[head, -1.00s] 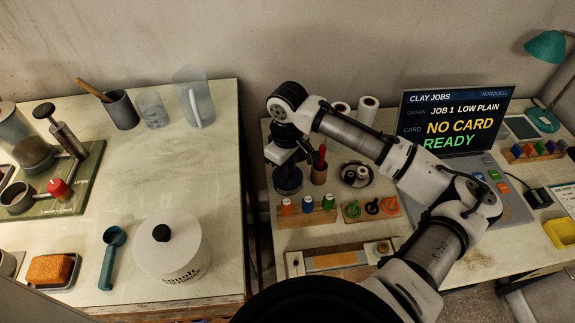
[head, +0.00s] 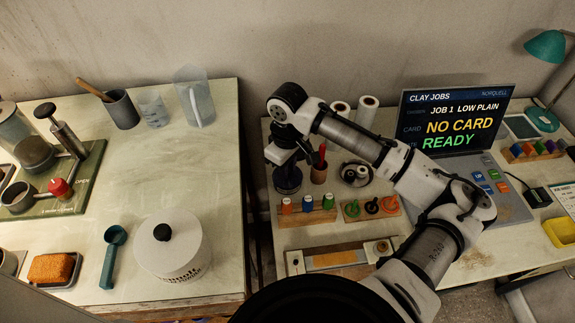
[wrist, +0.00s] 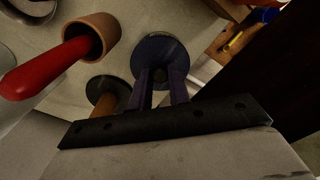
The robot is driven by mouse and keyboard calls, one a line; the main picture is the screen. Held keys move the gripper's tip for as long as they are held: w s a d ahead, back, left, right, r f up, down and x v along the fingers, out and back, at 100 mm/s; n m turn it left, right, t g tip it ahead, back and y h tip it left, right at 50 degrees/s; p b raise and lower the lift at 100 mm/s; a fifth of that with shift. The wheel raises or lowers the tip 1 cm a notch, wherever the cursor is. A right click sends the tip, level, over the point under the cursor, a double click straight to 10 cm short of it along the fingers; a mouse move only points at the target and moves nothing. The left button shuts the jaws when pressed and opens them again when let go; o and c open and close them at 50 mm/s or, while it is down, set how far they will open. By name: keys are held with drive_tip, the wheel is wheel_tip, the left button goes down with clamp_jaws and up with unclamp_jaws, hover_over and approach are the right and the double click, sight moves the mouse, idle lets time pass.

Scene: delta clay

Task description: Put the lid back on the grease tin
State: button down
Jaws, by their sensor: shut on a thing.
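My gripper (head: 284,158) points down at the back left of the right-hand table. In the wrist view my gripper (wrist: 160,78) has its fingers close together on the middle of a dark blue round lid (wrist: 147,50). Below the gripper in the head view is a dark, round, tin-like shape (head: 288,183), which I take to be the grease tin. The gripper partly covers it. I cannot tell whether the lid rests on the tin or hangs just above it.
A terracotta cup (head: 318,175) with a red-handled tool stands close on the right. A dark dish (head: 356,174) with small rolls is further right. A wooden block with coloured pegs (head: 306,217) lies in front.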

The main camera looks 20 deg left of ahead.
idle(0.4)
drive_tip(key=c, duration=0.7)
unclamp_jaws()
drive_tip(key=shift+c, duration=0.2)
drive_tip(key=shift+r, duration=0.1)
drive_tip(key=shift+r+p, duration=3.2)
drive_tip(key=shift+r, duration=0.2)
clamp_jaws()
drive_tip(key=shift+f, duration=0.15)
